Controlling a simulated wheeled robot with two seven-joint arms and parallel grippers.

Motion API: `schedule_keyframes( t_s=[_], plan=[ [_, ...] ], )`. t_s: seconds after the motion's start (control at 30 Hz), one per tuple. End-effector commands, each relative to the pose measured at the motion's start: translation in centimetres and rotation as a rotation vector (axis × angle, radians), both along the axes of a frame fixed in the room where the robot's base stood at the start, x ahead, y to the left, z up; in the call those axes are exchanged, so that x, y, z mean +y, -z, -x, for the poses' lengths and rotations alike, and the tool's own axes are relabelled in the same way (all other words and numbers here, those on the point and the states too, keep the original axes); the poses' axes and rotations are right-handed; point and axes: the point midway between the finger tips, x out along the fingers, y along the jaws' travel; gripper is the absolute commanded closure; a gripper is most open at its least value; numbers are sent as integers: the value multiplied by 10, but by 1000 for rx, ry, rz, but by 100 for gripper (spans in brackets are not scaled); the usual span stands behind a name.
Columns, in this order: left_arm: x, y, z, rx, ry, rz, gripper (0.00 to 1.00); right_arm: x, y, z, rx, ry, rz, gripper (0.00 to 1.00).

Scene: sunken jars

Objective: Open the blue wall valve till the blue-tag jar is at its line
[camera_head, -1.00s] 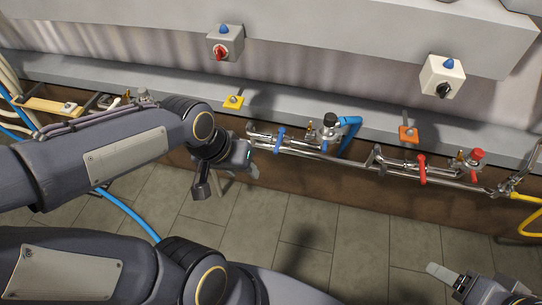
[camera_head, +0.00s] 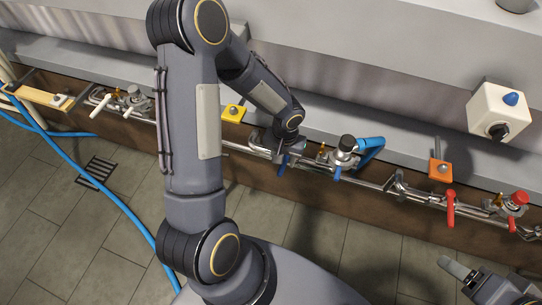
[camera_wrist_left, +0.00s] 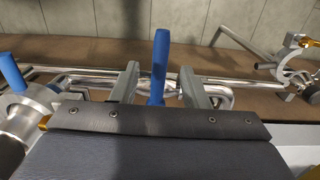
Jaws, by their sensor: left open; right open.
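The blue wall valve's handle (camera_head: 283,164) hangs from the pipework along the low wall. My left gripper (camera_head: 272,146) is at this valve, partly hidden by its own wrist in the head view. In the left wrist view, the blue handle (camera_wrist_left: 160,62) stands between the two open fingers of my left gripper (camera_wrist_left: 160,86), with a gap on each side. My right gripper (camera_head: 456,268) is open and empty at the lower right, away from the valves. I see no jar with a blue tag.
A red-handled valve (camera_head: 450,207) is to the right, and a white-handled valve (camera_head: 101,105) is at the left. A white switch box (camera_head: 498,112) is at upper right.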

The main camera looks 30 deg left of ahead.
Motion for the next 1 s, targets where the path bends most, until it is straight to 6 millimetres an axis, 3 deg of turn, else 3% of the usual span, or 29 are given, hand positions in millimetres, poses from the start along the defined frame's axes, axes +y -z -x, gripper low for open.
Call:
schedule_keyframes(
  t_s=[0.1, 0.23, 0.8, 1.0],
  plan=[
    [0, 24, 0, 0, 1, 1, 59, 0, 18, 0, 0, 0, 0, 36],
    [0, 16, 0, -2, 1, 1, 59, 0, 12, 0, 0, 0, 0, 36],
    [0, 43, 1, -1, 0, 1, 59, 0, 39, 0, 1, 0, 0, 36],
    [0, 43, 1, -1, 0, 1, 59, 0, 39, 0, 0, 0, 0, 36]
  ],
)
